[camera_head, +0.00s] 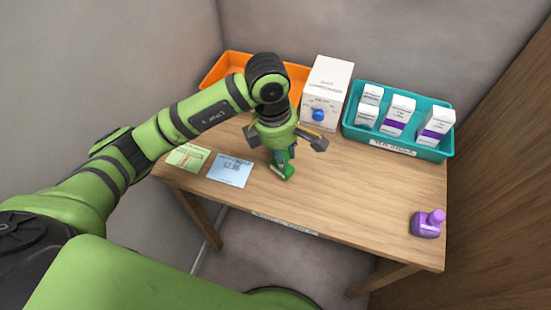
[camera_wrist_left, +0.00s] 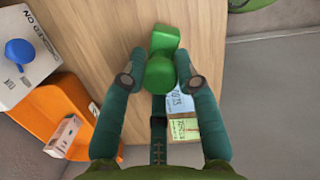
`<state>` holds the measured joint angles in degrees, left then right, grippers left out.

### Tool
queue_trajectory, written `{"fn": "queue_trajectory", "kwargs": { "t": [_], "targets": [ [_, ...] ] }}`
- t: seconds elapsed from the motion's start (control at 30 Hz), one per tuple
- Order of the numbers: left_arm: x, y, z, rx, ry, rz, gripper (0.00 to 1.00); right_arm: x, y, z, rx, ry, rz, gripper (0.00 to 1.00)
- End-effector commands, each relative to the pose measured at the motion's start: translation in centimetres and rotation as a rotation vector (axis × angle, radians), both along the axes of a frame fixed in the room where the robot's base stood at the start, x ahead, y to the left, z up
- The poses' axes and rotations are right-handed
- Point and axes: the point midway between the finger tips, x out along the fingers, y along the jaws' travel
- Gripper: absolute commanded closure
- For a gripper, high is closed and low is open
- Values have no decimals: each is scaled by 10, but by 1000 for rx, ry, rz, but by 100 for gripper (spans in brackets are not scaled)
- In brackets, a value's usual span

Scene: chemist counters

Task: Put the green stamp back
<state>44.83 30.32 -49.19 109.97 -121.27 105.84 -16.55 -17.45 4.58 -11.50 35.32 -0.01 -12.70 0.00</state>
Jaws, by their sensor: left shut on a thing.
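The green stamp (camera_head: 284,170) is at the front middle of the wooden table, below my left gripper (camera_head: 281,154). In the left wrist view the green stamp (camera_wrist_left: 162,70) has a round knob and a squarer base. The fingers of my left gripper (camera_wrist_left: 160,62) are shut on its knob from both sides. I cannot tell whether its base touches the table or hangs just above it. My right gripper is not in view.
A green card (camera_head: 187,157) and a blue card (camera_head: 230,170) lie at the left front. An orange tray (camera_head: 232,62), a white box (camera_head: 328,80) with a blue round knob, and a teal tray (camera_head: 436,154) with several cartons line the back. The right front tabletop is mostly clear.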

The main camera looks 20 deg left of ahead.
Motion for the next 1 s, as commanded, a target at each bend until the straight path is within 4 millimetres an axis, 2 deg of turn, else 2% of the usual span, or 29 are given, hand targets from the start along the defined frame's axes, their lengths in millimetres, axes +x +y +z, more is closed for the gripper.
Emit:
{"fn": "queue_trajectory", "kwargs": {
  "t": [0.03, 0.17, 0.27, 0.5, 0.93, 0.97, 1.0],
  "targets": [
    [0, 8, -3, 0, 4, 5, 90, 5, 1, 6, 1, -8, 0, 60],
    [2, 19, -10, -1, 0, 0, 90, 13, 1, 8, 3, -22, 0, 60],
    [2, 20, -18, -2, 4, 0, 90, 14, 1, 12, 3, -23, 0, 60],
    [2, 19, -49, -2, 2, 1, 90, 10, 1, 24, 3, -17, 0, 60],
    [3, 19, -57, -2, -2, -1, 90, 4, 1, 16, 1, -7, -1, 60],
    [3, 19, -56, -2, -2, -1, 57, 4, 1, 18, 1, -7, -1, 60],
    [3, 19, -55, -2, -2, -1, 45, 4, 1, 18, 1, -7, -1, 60]
  ]
}}
